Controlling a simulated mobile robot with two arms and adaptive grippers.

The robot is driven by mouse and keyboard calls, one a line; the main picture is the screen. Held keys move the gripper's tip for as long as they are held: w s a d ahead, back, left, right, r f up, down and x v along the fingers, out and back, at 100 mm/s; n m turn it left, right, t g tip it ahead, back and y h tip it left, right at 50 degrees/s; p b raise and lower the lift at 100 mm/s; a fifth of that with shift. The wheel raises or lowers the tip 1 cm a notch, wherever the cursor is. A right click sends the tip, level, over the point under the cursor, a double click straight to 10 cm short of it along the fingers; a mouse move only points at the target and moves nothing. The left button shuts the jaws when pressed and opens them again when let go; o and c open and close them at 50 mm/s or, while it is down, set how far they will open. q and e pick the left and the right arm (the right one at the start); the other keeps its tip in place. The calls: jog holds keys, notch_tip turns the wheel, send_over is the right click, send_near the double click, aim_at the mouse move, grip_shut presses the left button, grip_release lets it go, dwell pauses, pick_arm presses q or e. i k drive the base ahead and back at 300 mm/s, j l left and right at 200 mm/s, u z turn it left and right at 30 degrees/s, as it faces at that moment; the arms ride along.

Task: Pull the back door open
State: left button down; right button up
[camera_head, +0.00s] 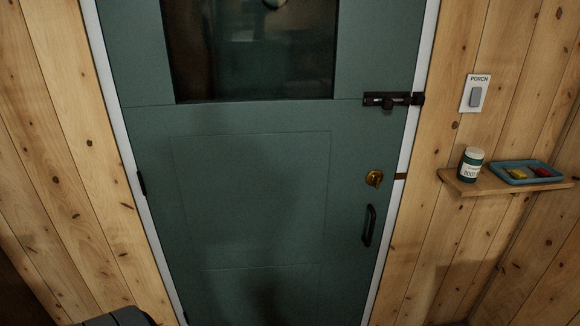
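The green back door (250,185) stands shut in its pale frame, with a dark window (250,55) in its upper part. A black upright pull handle (369,226) is low on its right side. Above the handle is a round brass lock (374,178). Higher up, a black slide bolt (386,99) lies across the door's right edge and appears to reach the keeper (418,99) on the frame. A dark hinge (142,183) shows on the left edge. Neither of my grippers is in view.
Pine plank walls flank the door. At the right, a wooden shelf (460,187) juts out with a labelled jar (471,165) and a blue tray (497,174) holding small yellow and red items. Above it is a "PORCH" switch (474,94). Nothing visible blocks the door's front.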

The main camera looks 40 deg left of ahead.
aim_at(270, 211)
jog(key=u, duration=1.5)
jog(key=i+j+z, duration=0.35)
jog(key=i+j, duration=0.2)
jog(key=i, duration=0.1)
